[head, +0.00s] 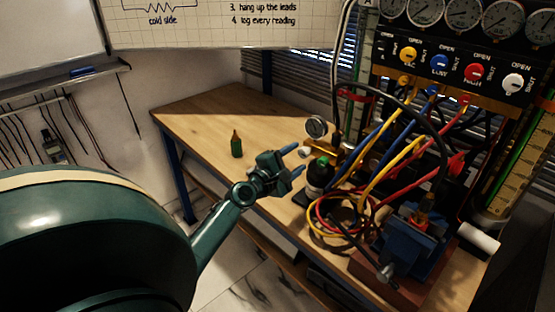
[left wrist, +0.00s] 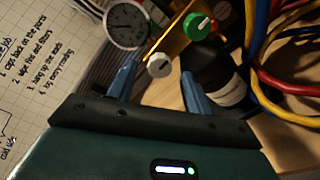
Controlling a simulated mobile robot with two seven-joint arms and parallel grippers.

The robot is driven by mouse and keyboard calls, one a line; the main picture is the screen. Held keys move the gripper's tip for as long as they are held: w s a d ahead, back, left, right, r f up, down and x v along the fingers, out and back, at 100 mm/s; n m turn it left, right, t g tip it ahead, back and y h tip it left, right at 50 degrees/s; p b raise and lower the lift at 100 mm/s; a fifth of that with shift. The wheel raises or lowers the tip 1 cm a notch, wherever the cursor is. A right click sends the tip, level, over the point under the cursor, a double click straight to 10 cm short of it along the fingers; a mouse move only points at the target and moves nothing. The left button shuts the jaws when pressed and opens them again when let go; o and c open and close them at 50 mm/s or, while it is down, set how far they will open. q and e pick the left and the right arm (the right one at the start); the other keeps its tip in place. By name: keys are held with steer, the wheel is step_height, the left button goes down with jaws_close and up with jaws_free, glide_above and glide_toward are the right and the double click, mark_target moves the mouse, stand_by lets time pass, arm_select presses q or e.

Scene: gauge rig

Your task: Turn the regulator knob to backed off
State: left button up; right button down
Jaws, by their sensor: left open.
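A small pale knob (head: 303,151) sits on the near side of a brass regulator body (head: 345,152), next to a round white-faced gauge (head: 316,126). My left gripper (head: 291,160) is open, with its blue fingers pointing at the knob. In the left wrist view the pale knob (left wrist: 159,65) appears between the two fingertips, seemingly just beyond them; contact cannot be told. The gauge (left wrist: 127,24) is to its upper left. I cannot read the knob's setting. My right gripper is not in view.
Coiled yellow and red hoses (head: 335,215) and a blue vise (head: 412,240) crowd the bench's right. The bench's (head: 200,110) back left is clear.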

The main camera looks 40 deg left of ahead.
arm_select(q)
steer(key=s+b, duration=0.1)
steer(key=s, duration=1)
steer(key=shift+s+b, duration=0.15)
steer(key=shift+b, duration=0.25)
steer(key=shift+d, duration=0.1)
steer(key=s+d+f+m+g+h, duration=0.1)
steer(key=s+d+f+m+g, duration=0.1)
steer(key=s+d+f+m, duration=0.2)
steer(key=s+d+f+m+g+h, duration=0.1)
steer(key=s+d+f+m+g, duration=0.2)
steer(key=d+f+m, duration=0.6)
steer(key=s+d+f+m+g+h, duration=0.1)
steer(key=s+d+f+m, duration=0.5)
steer(key=d+m, duration=0.7)
steer(key=shift+s+d+f+g+h, duration=0.25)
steer(key=shift+d+f+g+h, duration=0.25)
steer(key=shift+g, duration=0.3)
steer(key=shift+r, duration=0.1)
